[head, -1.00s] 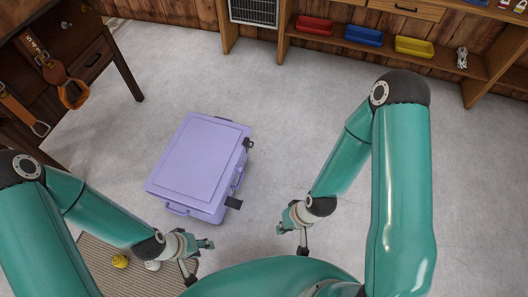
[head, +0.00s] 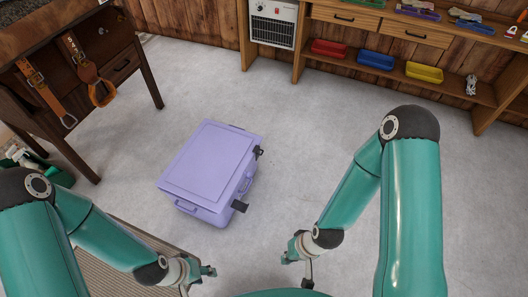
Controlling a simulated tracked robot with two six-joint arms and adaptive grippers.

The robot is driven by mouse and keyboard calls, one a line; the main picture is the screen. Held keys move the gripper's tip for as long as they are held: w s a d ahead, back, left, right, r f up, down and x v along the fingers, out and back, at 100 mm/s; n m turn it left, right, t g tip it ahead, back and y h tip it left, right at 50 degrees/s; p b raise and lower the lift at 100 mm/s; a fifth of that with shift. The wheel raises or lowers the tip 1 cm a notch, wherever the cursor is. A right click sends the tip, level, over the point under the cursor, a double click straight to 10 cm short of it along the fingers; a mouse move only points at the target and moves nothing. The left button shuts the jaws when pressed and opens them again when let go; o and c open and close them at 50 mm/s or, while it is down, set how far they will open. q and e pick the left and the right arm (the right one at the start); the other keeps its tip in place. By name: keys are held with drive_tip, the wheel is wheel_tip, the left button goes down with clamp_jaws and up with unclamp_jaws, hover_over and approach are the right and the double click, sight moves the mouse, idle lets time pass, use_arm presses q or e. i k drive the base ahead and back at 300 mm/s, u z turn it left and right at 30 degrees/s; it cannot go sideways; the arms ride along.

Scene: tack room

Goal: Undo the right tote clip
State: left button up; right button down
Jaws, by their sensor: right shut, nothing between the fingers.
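The closed lilac tote (head: 211,163) stands on the floor left of centre, its lid flat on top. Two dark clips show on its right-hand side. The far clip (head: 258,151) sits close against the rim. The near clip (head: 239,206) juts outward like a flap. A handle (head: 246,184) lies between them. My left gripper (head: 200,282) is low in the picture, in front of the tote and apart from it; its jaw state is unclear. My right gripper (head: 298,268) is shut and empty, to the right of the tote and clear of it.
A dark wooden bench (head: 125,65) with hanging leather straps (head: 100,90) stands at the left. A shelf with red (head: 329,48), blue (head: 376,61) and yellow (head: 424,72) bins and a heater (head: 273,22) line the back. A striped mat (head: 120,270) lies front left. The floor around the tote is open.

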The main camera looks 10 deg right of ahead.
sight(256, 150)
drive_tip(key=u, duration=0.1)
drive_tip(key=i, duration=0.95)
drive_tip(key=z, duration=0.1)
